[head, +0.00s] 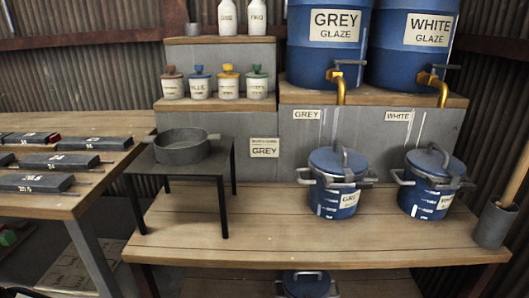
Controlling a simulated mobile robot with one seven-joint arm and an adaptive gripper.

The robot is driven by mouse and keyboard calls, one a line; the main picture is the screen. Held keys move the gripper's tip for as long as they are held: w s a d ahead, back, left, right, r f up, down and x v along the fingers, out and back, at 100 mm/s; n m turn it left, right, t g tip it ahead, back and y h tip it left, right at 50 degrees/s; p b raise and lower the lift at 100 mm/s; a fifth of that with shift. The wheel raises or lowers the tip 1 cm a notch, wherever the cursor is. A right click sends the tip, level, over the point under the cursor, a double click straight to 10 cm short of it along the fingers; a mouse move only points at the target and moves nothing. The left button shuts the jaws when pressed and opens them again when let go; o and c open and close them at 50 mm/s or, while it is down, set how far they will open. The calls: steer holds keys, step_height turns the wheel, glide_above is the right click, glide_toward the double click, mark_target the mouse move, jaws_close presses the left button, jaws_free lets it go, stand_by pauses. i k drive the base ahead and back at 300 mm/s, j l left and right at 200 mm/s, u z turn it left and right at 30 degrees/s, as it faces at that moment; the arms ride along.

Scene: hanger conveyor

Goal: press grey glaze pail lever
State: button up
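The blue pail with a label that seems to read GREY (338,197) stands on the wooden bench, right of centre. Its blue lid (325,160) is on, with a grey lever-like bar (343,158) rising over it and grey side handles. Above it, the large blue GREY GLAZE barrel (327,60) stands on a shelf. It has a brass tap (339,86) with a dark lever (350,63) on top. My gripper is not in view, and nothing is seen touching the pail or the tap.
A similar blue pail (430,200) stands to the right, below the WHITE GLAZE barrel (412,65). A grey pot (182,150) sits on a small dark stand (220,165) at left. A grey cup (494,226) holds a stick at far right. The bench front is clear.

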mark_target(349, 183)
steer(key=k+l, duration=0.15)
steer(key=l, duration=0.2)
steer(key=k+l, duration=0.1)
steer(key=l, duration=0.25)
steer(key=k+l, duration=0.15)
steer(key=l, duration=0.2)
steer(key=k+l, duration=0.15)
steer(key=l, duration=0.2)
steer(key=k+l, duration=0.1)
steer(key=l, duration=0.25)
